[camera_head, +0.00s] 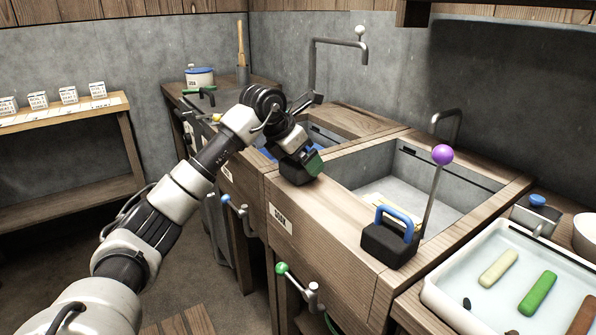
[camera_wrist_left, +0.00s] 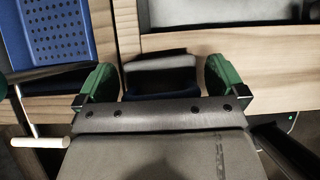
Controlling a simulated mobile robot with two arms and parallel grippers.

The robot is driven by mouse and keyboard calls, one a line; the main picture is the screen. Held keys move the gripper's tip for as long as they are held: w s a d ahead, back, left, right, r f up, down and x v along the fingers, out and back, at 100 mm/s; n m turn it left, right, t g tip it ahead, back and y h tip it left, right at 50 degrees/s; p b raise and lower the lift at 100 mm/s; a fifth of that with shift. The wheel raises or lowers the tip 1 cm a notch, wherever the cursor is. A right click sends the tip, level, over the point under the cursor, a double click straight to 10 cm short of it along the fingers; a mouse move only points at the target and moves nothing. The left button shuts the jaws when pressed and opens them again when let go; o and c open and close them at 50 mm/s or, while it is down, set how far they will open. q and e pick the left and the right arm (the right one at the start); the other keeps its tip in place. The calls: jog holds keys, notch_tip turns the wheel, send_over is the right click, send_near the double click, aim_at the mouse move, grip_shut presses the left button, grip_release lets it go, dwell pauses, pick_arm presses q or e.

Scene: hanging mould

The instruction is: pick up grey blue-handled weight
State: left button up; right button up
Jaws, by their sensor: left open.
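A dark grey block-shaped weight (camera_head: 298,177) sits on the wooden rim between the two sinks, largely covered by my left gripper (camera_head: 305,160). In the left wrist view the dark block (camera_wrist_left: 160,63) lies between the green fingertips of my left gripper (camera_wrist_left: 160,80), with a dark bluish edge at its near side. The fingers are open, with gaps on both sides of the block. The handle is mostly hidden. A second dark weight (camera_head: 390,241) with a bright blue handle stands upright on the front rim of the right sink. My right gripper is not in view.
The right sink (camera_head: 458,205) holds a pale object. A tall rod with a purple ball (camera_head: 442,155) rises beside the second weight. A white tray (camera_head: 437,293) with coloured bars stands at right. A blue perforated panel (camera_wrist_left: 62,40) shows in the wrist view.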

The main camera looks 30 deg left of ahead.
pick_arm(q)
jog(key=shift+f, duration=0.1)
jog(key=c, duration=1.1)
jog(key=shift+w, duration=0.1)
